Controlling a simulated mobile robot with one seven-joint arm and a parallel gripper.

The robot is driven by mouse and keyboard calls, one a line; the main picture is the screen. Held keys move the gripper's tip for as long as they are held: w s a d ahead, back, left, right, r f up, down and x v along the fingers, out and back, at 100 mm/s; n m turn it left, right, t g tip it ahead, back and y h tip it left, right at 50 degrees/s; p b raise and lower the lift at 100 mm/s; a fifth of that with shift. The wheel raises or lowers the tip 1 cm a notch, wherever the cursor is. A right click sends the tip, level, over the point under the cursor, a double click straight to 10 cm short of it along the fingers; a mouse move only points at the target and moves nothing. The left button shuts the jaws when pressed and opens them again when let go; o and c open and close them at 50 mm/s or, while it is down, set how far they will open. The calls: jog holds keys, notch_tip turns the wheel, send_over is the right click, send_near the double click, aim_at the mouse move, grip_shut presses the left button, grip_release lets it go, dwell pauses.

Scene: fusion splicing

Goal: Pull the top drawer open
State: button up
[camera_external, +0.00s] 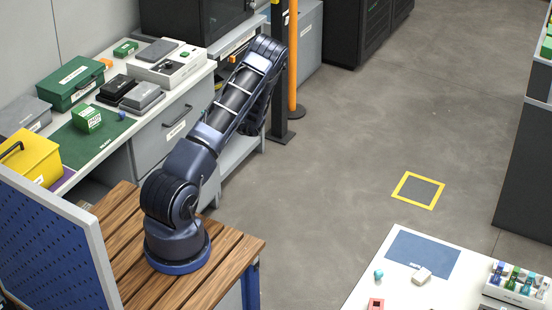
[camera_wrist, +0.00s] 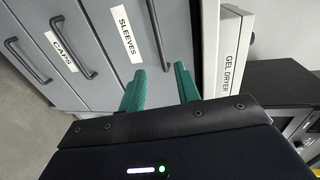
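In the wrist view the drawer front labelled SLEEVES (camera_wrist: 110,14) is the one nearest the worktop side, so it appears to be the top drawer. Its dark bar handle (camera_wrist: 154,22) runs down toward my gripper (camera_wrist: 160,69). My gripper is open, with two green fingers apart and the handle's near end showing between their tips. I cannot tell whether they touch it. The drawer looks shut. A grey drawer front (camera_external: 160,143) with a handle shows under the bench in the external view. There my gripper is hidden behind my arm.
The drawer labelled CAPS (camera_wrist: 44,22) lies left of SLEEVES in the wrist view. A white GEL DRYER box (camera_wrist: 234,45) is at right. In the external view the bench holds a green case (camera_external: 72,82) and several boxes. An orange post (camera_external: 293,60) stands beside my arm.

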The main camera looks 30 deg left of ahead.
jog(key=x, duration=1)
jog(key=shift+a, duration=0.4)
grip_shut()
